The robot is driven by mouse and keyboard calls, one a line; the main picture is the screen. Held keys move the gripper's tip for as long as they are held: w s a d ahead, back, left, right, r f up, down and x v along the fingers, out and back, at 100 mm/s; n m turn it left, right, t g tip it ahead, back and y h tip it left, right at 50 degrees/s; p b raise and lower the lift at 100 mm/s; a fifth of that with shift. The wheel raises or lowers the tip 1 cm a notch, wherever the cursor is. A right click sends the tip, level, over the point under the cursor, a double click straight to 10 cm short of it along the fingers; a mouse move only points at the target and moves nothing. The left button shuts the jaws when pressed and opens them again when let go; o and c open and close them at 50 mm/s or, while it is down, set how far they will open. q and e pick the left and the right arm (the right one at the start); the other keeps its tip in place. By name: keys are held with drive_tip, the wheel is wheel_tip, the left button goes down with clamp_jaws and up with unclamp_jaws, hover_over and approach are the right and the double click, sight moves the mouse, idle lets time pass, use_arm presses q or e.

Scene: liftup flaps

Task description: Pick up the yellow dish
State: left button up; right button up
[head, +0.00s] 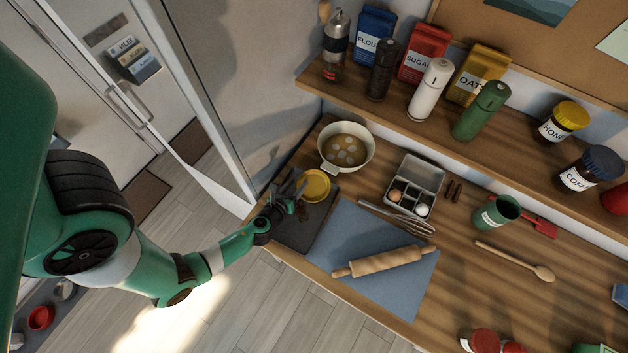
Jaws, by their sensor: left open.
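The yellow dish (317,184) is a small round dish on the dark tray (292,236) at the left end of the wooden counter. My left gripper (293,193) is open just left of the dish, its fingers near the dish's left rim. Whether a finger touches the rim I cannot tell. Small dark bits lie on the tray below the dish. My right gripper is not in view.
A cream pot (346,148) stands close behind the dish. A blue mat (365,232) with a rolling pin (377,262) lies to the right, with a whisk (403,219) and an egg box (414,183) beyond. A shelf (400,105) with jars overhangs the back.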

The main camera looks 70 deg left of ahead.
use_arm(q)
drive_tip(key=shift+w+a+f, duration=0.2)
drive_tip(key=shift+w+a, duration=0.05)
drive_tip(key=shift+a, duration=0.05)
clamp_jaws()
idle(0.4)
